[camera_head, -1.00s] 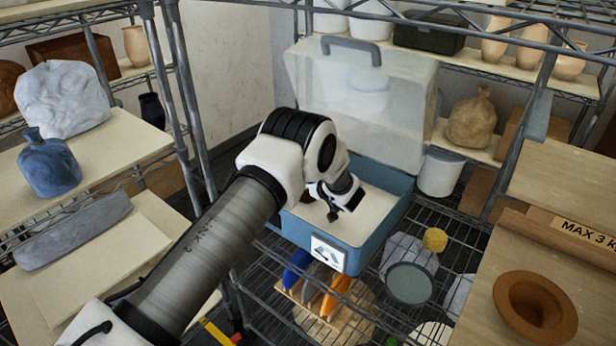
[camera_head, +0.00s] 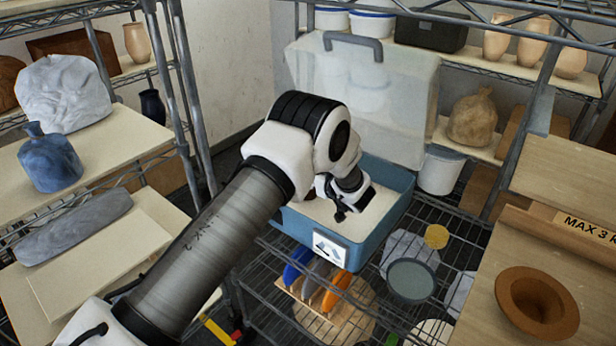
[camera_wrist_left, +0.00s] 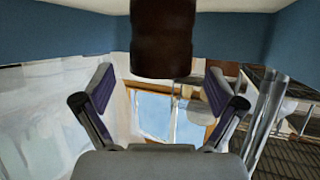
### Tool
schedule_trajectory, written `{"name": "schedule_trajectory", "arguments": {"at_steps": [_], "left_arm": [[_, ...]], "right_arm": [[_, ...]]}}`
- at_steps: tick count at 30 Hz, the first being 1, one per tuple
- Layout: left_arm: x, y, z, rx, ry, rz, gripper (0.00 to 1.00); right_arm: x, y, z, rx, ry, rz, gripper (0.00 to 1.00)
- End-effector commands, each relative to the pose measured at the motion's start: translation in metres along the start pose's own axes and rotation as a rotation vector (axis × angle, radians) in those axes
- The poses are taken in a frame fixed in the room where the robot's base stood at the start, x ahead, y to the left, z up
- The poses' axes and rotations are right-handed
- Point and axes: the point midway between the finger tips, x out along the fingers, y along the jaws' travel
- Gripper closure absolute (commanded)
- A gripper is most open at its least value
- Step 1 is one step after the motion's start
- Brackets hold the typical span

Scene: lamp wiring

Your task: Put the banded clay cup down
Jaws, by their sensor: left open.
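The dark brown clay cup (camera_wrist_left: 163,38) shows at the top middle of the left wrist view, against the pale floor of the blue box. That view looks upside down, and no bands can be made out on the cup. My left gripper (camera_wrist_left: 160,92) is open, its two purple-padded fingers wide apart and the cup just past their tips, with clear gaps on both sides. In the head view my left gripper (camera_head: 341,212) is inside the blue box (camera_head: 352,252), low over its pale floor. There my wrist mostly hides the cup. My right gripper is not in view.
The box's clear lid (camera_head: 360,105) stands open behind it. A wire rack (camera_head: 440,272) holds the box, a round grey dish (camera_head: 411,280) and upright coloured plates (camera_head: 315,280). A brown brimmed bowl (camera_head: 537,308) sits on the right shelf. Metal posts stand close to my arm.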

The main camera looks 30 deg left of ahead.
Motion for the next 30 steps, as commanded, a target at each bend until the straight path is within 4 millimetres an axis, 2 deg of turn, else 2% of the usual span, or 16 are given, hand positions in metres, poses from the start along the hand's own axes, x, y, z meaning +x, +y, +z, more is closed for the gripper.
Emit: {"name": "schedule_trajectory", "arguments": {"at_steps": [3,6,10,14,30], "left_arm": [[-0.033,0.002,0.002,0.002,0.003,0.004,0.06],[-0.058,0.001,0.001,0.002,0.004,0.004,0.06],[-0.078,0.001,0.001,0.000,0.002,0.002,0.06],[-0.085,0.000,0.000,-0.001,0.001,0.000,0.06],[-0.085,0.000,0.000,-0.001,0.000,0.000,0.06]], "right_arm": [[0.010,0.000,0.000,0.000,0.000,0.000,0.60],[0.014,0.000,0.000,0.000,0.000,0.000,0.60],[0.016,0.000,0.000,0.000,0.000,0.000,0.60],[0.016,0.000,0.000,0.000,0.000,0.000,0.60],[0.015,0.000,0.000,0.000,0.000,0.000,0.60]]}}
